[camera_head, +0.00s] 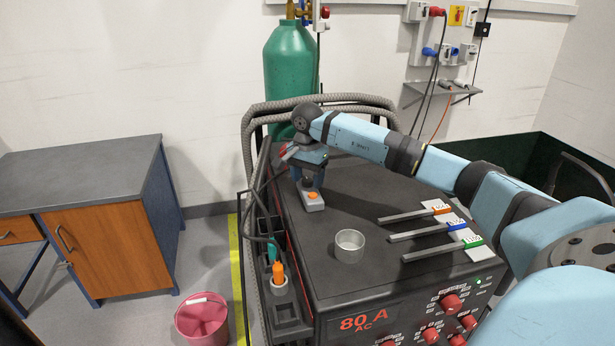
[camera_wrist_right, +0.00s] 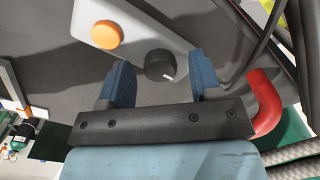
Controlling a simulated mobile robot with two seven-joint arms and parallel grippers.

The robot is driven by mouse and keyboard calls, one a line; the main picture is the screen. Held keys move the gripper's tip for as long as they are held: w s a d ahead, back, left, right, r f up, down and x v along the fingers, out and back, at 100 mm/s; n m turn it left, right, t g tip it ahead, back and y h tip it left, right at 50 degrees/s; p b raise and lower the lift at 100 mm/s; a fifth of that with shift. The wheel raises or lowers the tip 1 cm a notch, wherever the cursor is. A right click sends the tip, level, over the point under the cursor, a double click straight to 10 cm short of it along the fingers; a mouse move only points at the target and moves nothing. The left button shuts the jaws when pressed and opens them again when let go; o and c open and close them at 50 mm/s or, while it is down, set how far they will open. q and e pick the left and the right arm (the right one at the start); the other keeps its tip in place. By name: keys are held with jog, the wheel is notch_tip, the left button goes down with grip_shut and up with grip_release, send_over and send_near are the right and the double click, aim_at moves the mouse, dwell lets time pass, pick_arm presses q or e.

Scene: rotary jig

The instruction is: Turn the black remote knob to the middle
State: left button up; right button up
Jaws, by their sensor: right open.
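The grey remote (camera_head: 313,205) lies on top of the dark welding machine, and its orange button (camera_head: 312,195) faces up. In the right wrist view, the black remote knob (camera_wrist_right: 159,64) sits beside the orange button (camera_wrist_right: 107,35) on the grey remote body (camera_wrist_right: 135,22). A white mark on the knob points toward the lower right of that view. My right gripper (camera_head: 308,182) is over the remote, open, with its blue fingers on either side of the knob and apart from it. In the head view the knob is hidden by the gripper. My left gripper is out of view.
A metal cup (camera_head: 349,246) and several rods with coloured bands (camera_head: 420,233) lie on the machine top (camera_head: 380,280). A side tray holds an orange-handled tool (camera_head: 278,272). A green gas cylinder (camera_head: 290,60) and thick hoses (camera_head: 350,100) stand behind the arm.

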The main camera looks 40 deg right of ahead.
jog(key=c, duration=0.9)
jog(key=shift+c, duration=0.2)
jog(key=m, duration=0.8)
jog(key=shift+m, duration=0.3)
jog(key=m, duration=0.4)
jog(key=shift+p, duration=0.3)
jog(key=shift+m, duration=2.5)
